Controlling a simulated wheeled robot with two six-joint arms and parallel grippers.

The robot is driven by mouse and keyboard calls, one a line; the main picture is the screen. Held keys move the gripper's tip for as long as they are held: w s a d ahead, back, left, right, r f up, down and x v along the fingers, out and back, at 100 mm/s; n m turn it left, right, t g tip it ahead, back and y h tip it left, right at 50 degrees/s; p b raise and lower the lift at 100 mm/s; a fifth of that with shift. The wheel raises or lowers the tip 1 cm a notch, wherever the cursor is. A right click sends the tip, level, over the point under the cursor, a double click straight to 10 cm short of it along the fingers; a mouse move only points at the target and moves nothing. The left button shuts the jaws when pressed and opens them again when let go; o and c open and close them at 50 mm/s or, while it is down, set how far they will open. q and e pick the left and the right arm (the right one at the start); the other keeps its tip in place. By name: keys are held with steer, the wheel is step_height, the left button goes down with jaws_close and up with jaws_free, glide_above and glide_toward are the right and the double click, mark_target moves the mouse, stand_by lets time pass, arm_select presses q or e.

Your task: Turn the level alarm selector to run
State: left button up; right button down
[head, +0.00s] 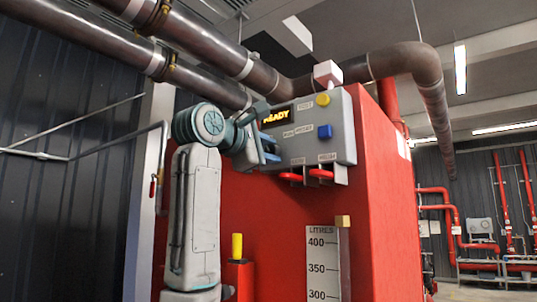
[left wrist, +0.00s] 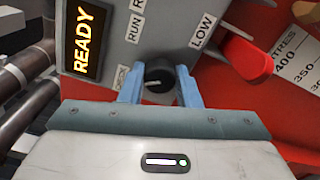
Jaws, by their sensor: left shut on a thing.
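The level alarm selector is a round black knob (left wrist: 158,74) on the grey control panel (head: 342,118), between my two blue fingers in the left wrist view. A pale mark shows on the knob's face. A RUN label (left wrist: 134,27) is printed above it, up and to the left, and a partly covered label (left wrist: 121,77) is by the left finger. My left gripper (left wrist: 159,88) is shut on the knob. In the head view my left gripper (head: 268,150) is at the panel's left side and hides the knob. My right gripper is out of view.
The panel bears a lit READY display (head: 276,116), a yellow button (head: 323,99) and a blue button (head: 325,131). Red handles (head: 321,174) stick out below it. A litres gauge (head: 322,265) is on the red tank (head: 393,215). Pipes (head: 200,35) run overhead.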

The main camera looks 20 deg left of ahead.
arm_select(q)
steer(key=m+b, duration=0.2)
steer(key=m, duration=0.1)
steer(key=shift+f+m, duration=0.3)
steer(key=m+b, duration=0.1)
steer(key=m, duration=0.2)
steer(key=shift+m+b, duration=0.3)
steer(key=shift+b, duration=0.1)
steer(key=shift+m+b, duration=1.05)
steer(key=shift+m, duration=2.45)
steer(key=o, duration=1)
